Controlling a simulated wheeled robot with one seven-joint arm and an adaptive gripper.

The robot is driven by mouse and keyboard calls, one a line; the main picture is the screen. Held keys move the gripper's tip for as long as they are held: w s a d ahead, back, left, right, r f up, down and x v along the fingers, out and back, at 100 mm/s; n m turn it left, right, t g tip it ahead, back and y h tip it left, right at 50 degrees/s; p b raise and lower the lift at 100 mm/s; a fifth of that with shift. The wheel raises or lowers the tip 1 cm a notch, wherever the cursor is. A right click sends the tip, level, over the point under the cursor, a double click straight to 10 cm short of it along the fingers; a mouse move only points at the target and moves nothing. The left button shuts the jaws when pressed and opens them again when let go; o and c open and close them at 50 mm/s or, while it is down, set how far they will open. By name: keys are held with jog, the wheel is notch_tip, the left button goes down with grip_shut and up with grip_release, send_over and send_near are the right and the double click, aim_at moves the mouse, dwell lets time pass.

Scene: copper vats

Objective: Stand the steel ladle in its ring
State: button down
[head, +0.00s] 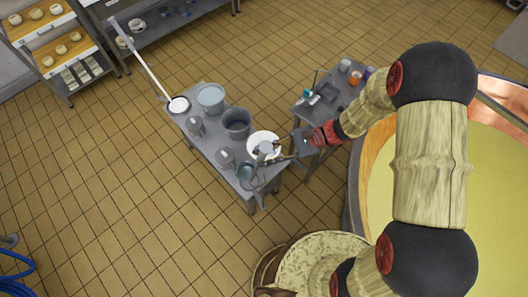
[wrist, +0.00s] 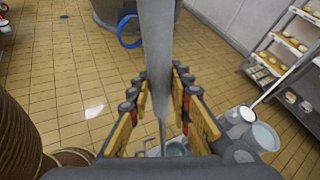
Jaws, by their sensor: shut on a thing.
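My gripper (wrist: 157,88) is shut on the grey steel ladle (wrist: 156,50), gripping its handle. In the wrist view the handle runs between the two fingers, wide at the top and narrowing downward. A pale, rounded shape lies at the handle's lower end, partly hidden by the gripper; I cannot tell whether it is the bowl or a vessel below. In the head view my gripper (head: 285,156) is over the near right end of the grey table (head: 215,168). The ring cannot be made out clearly among the grey parts there.
On the table stand a pale-filled bucket (head: 210,96), a dark bucket (head: 237,121), a white bowl (head: 258,137) and a long-handled white dipper (head: 178,104). A small side table (head: 305,112) holds bottles. A copper vat (head: 368,165) is at right.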

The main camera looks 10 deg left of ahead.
notch_tip(320, 180, down, 7)
jog(key=s+d+b, duration=0.1)
jog(key=b, duration=0.3)
jog(key=shift+s, duration=0.3)
jog(key=shift+d+f, duration=0.1)
jog(key=shift+f, duration=0.05)
dwell(0.5)
jog(key=c, duration=1.6)
grip_release()
jog(key=shift+o, duration=0.2)
jog(key=v, duration=1.2)
